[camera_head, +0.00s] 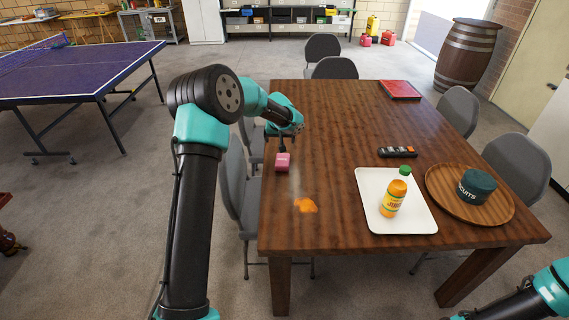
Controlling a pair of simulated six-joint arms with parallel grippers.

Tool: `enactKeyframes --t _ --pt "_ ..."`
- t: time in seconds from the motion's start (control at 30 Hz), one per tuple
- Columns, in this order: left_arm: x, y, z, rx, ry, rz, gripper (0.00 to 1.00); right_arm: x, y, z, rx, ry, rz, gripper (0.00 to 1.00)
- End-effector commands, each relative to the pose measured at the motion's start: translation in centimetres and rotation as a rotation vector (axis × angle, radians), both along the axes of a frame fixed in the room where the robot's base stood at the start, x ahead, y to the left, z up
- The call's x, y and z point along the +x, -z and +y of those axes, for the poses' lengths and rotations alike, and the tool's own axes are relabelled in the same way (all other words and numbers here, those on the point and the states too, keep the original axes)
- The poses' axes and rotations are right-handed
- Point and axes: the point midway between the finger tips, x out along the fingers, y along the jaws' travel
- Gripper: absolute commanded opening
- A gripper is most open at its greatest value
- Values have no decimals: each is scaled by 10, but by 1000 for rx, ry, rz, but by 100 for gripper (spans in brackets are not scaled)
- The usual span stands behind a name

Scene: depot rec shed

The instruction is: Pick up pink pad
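The pink pad (283,161) is a small pink block near the left edge of the brown wooden table (330,150). My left gripper (282,149) points down right above it, and its dark fingers reach the pad's top. The view is too small to show whether the fingers are closed on the pad, or whether the pad rests on the table or is slightly raised. My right arm shows only at the bottom right corner, and its gripper is out of view.
A round wooden tray (438,192) holds a dark green tin (476,187).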

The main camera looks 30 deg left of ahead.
Motion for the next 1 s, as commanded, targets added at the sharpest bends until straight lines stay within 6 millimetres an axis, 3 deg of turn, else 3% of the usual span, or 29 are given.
enactKeyframes --t 0.23,0.8,1.0 --pt "7 19 3 0 1 1 96 0 0 0 0 0 0 0" --pt "39 105 18 -1 1 1 96 0 0 0 0 0 0 0" --pt "42 113 20 0 2 0 96 0 0 0 0 0 0 0"
